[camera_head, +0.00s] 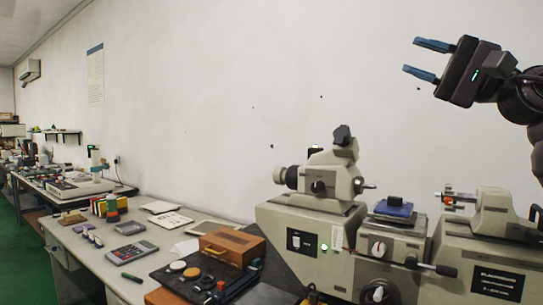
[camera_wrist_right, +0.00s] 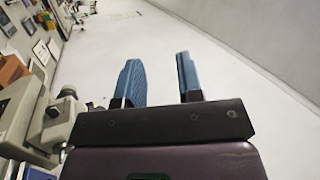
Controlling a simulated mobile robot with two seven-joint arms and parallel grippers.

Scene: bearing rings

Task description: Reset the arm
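My right gripper (camera_head: 426,60) is raised at the upper right of the head view, in front of the bare wall and above the grey measuring machine. Its two blue fingers are apart with nothing between them. The right wrist view also shows the open, empty fingers (camera_wrist_right: 160,82). My left gripper is in neither view.
The large grey measuring machine (camera_head: 275,232) stands below, with a blue block (camera_head: 394,207) on its middle stage. A wooden box (camera_head: 232,245), a calculator (camera_head: 132,252) and papers lie on the long table to the left. The space around the right gripper is clear.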

